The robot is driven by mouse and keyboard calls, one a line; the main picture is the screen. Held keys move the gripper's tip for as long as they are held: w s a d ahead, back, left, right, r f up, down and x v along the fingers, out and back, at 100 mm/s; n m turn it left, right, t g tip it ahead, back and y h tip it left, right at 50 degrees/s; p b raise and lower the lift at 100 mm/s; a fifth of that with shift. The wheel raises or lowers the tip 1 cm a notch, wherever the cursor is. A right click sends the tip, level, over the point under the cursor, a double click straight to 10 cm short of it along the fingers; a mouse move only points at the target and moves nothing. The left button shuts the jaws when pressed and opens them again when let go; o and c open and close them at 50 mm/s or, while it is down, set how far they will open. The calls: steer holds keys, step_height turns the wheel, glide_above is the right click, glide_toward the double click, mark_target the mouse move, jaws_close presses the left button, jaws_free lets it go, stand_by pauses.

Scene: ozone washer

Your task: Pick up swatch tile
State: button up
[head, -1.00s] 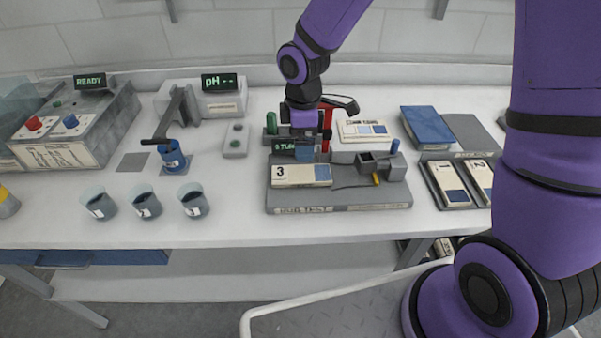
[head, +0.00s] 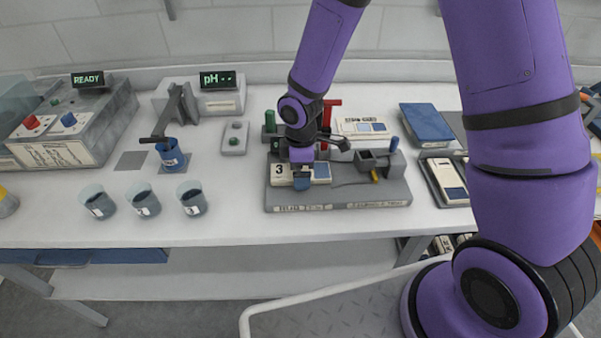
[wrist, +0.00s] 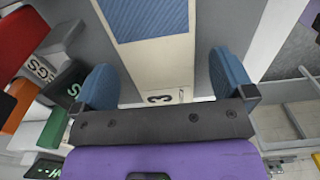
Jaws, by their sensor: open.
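The swatch tile (head: 321,172), a pale card marked 3 with a blue patch at its right end, lies on the grey test station (head: 350,196). In the wrist view the tile (wrist: 160,72) stretches away between the fingers, its 3 at the near end and its blue patch at the far end. My gripper (head: 302,183) is over the tile in the head view and covers part of it. In the wrist view my gripper (wrist: 165,88) is open, with one blue finger on each side of the tile. Neither finger visibly touches it.
A holder with a small box (head: 372,161) stands at the station's right, and a red post (head: 327,120) and green cylinder (head: 270,121) behind. Several beakers (head: 145,200) stand to the left. A tray with another tile (head: 450,177) lies to the right, partly behind my arm.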

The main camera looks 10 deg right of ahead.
steer(key=shift+f, duration=0.35)
steer(key=shift+c, duration=0.2)
steer(key=c, duration=1.1)
steer(key=shift+o, duration=0.2)
steer(key=shift+r, duration=0.1)
